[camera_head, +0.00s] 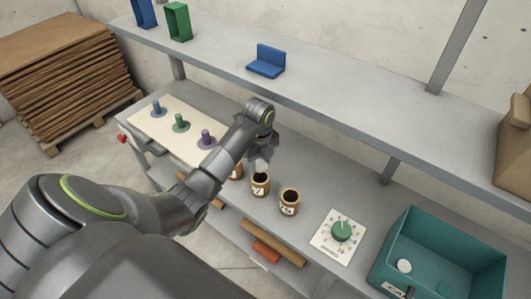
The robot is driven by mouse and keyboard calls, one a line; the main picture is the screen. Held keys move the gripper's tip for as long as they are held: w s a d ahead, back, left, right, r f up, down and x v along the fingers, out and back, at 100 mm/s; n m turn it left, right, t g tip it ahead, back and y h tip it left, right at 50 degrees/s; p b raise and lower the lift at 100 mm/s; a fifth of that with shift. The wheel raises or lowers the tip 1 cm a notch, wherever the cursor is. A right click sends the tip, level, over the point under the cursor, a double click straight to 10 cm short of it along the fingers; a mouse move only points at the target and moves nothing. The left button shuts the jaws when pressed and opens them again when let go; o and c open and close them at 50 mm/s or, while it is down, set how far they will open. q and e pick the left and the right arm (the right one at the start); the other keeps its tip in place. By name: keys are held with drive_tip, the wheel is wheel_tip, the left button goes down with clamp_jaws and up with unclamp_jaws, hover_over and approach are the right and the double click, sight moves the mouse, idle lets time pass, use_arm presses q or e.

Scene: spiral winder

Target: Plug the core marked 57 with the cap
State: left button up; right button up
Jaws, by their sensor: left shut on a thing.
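Three short brown cardboard cores stand in a row on the lower grey bench: one (237,174) partly hidden by my arm, a middle one (260,186) and a right one (290,204). The middle and right cores have dark open tops and small front labels, whose numbers are too small to read. My left gripper (261,161) points down just above the middle core, shut on a small pale grey thing, seemingly the cap. The gripper largely hides it, and I cannot tell whether it touches the core's rim. My right gripper is out of view.
A teal bin (461,239) holding a white disc (404,266) stands at the right. A green dial (341,231) on a white plate lies between bin and cores. A board with coloured pegs (180,123) is at left. The upper shelf (330,93) overhangs behind.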

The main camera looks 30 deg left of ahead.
sight(260, 165)
use_arm(q)
drive_tip(key=shift+a+f+b, duration=0.1)
drive_tip(key=shift+f+b, duration=0.2)
drive_tip(key=shift+f, duration=0.1)
drive_tip(key=shift+f+b, duration=0.9)
drive_tip(key=shift+f, duration=0.1)
drive_tip(key=shift+f+b, duration=0.75)
drive_tip(key=shift+f, duration=0.2)
drive_tip(key=o, duration=1)
